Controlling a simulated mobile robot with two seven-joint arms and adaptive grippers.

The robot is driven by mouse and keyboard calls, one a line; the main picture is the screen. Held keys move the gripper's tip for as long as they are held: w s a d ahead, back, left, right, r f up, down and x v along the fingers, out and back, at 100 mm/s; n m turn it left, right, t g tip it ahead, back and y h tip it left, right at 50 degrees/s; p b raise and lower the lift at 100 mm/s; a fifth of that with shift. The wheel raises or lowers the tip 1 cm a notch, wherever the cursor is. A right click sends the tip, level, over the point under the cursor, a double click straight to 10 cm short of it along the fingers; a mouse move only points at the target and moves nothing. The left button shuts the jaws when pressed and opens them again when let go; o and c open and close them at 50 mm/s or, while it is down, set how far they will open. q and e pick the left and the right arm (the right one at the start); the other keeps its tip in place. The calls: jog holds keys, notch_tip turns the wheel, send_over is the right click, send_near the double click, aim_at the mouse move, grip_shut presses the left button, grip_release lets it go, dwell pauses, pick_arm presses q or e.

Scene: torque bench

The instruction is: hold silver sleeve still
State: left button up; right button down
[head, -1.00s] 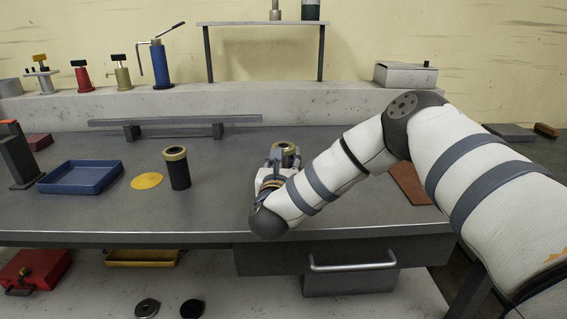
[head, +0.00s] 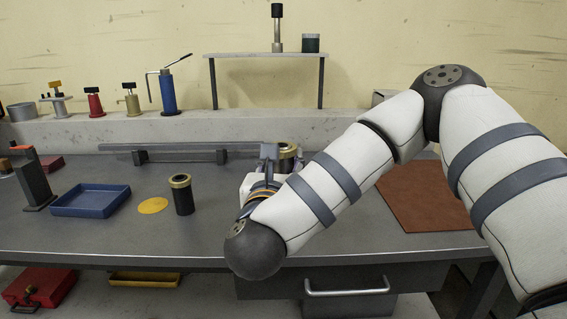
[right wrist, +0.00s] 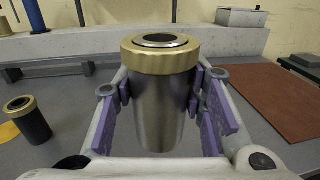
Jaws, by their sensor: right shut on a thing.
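The silver sleeve (right wrist: 158,110) stands upright between the purple-padded fingers of my right gripper (right wrist: 165,105) in the right wrist view. It has a ribbed brass collar on top with a dark centre. In the head view my right gripper (head: 273,168) is at the middle of the bench, and only the sleeve's brass-topped upper part (head: 288,150) shows behind it. The gripper is shut on the sleeve. My left gripper is not in view.
A black sleeve with a brass collar (head: 183,195) stands to the left, beside a yellow disc (head: 152,205) and a blue tray (head: 91,200). A brown mat (head: 425,195) lies to the right. A grey rail (head: 180,150) runs behind. Hand tools stand on the back ledge (head: 150,128).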

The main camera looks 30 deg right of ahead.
jog(key=shift+f, duration=0.1)
jog(key=c, duration=1.9)
grip_release()
jog(key=shift+c, duration=0.2)
grip_shut()
